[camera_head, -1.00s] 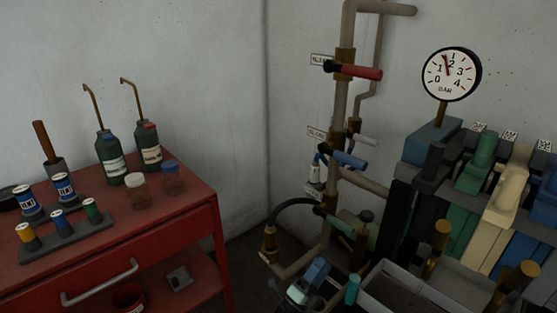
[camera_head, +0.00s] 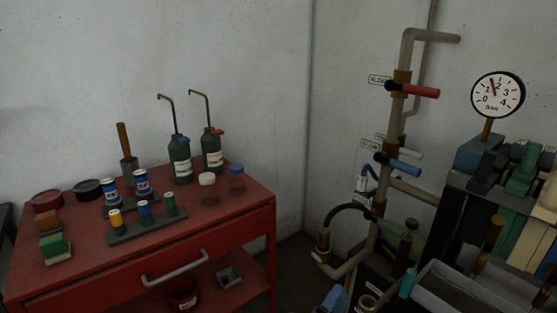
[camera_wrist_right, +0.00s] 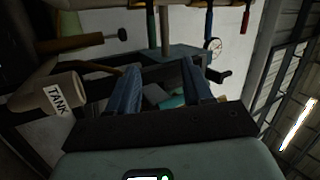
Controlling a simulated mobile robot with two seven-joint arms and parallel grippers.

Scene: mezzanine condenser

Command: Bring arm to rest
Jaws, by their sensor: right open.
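My right gripper (camera_head: 340,296) shows only in part at the bottom edge of the head view, low in front of the pipework. In the right wrist view its two blue fingers (camera_wrist_right: 160,78) stand apart with a gap between them, and nothing is gripped. A teal object (camera_wrist_right: 172,101) shows behind the gap; whether it is near the fingers I cannot tell. A teal cylinder (camera_head: 407,283) stands right of the gripper in the head view. My left gripper is not in view.
Pipework with a red-handled valve (camera_head: 414,91) and a blue-handled valve (camera_head: 405,166) rises beside a gauge (camera_head: 497,94). A grey tray (camera_head: 440,273) is at lower right. A red cabinet (camera_head: 90,277) carries bottles and jars. A TANK-labelled cylinder (camera_wrist_right: 52,97) shows in the wrist view.

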